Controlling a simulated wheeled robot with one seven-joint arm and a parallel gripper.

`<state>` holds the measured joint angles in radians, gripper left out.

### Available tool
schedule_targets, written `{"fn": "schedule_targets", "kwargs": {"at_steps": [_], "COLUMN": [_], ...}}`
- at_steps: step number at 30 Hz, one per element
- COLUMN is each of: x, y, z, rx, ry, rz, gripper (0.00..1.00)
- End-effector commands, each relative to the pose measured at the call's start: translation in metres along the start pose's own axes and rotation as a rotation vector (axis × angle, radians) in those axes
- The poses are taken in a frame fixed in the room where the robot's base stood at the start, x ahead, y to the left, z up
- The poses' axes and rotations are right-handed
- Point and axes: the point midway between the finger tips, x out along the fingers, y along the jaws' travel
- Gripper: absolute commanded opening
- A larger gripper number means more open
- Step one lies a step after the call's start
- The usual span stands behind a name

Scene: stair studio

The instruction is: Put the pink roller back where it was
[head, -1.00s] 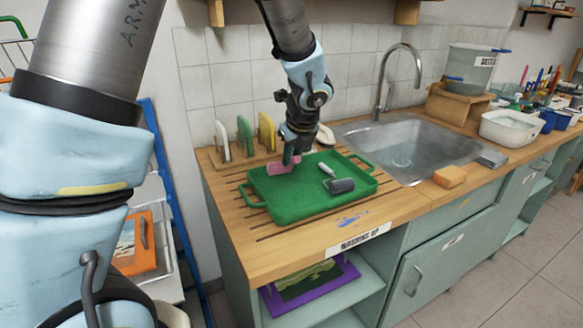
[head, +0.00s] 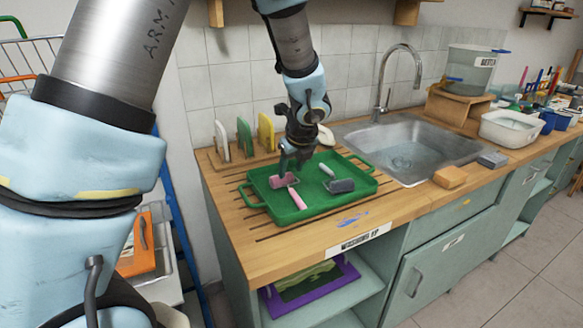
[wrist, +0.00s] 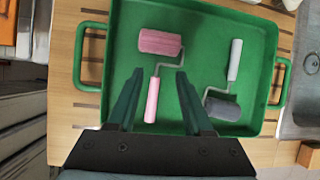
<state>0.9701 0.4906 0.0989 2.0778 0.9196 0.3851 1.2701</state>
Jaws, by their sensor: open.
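The pink roller (head: 286,183) lies in the green tray (head: 257,191) on the wooden counter, in its left half. In the wrist view, the pink roller (wrist: 160,42) has its sleeve at the far side and its pink handle pointing back toward me. My gripper (head: 291,166) is above the tray near the pink sleeve. In the wrist view, the open fingers of my gripper (wrist: 155,75) are spread either side of the handle's line, with nothing held. A grey roller (head: 341,185) with a white handle lies in the tray's right half.
A rack with several upright boards (head: 244,138) stands behind the tray. The sink (head: 410,155) is to the right, with an orange sponge (head: 450,177) and a grey block (head: 492,160) near its edge.

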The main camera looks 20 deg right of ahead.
Motion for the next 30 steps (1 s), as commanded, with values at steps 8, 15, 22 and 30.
{"fn": "schedule_targets", "kwargs": {"at_steps": [8, 15, 22, 30], "x": [-0.010, -0.057, -0.101, -0.122], "y": [-0.001, -0.001, -0.001, 0.000], "z": [0.002, 0.002, 0.002, 0.001], "rx": [-0.003, -0.002, -0.002, 0.000], "ry": [-0.001, -0.002, -0.002, -0.001], "rz": [-0.003, -0.004, -0.003, 0.000], "gripper": [0.51, 0.51, 0.51, 0.51]}}
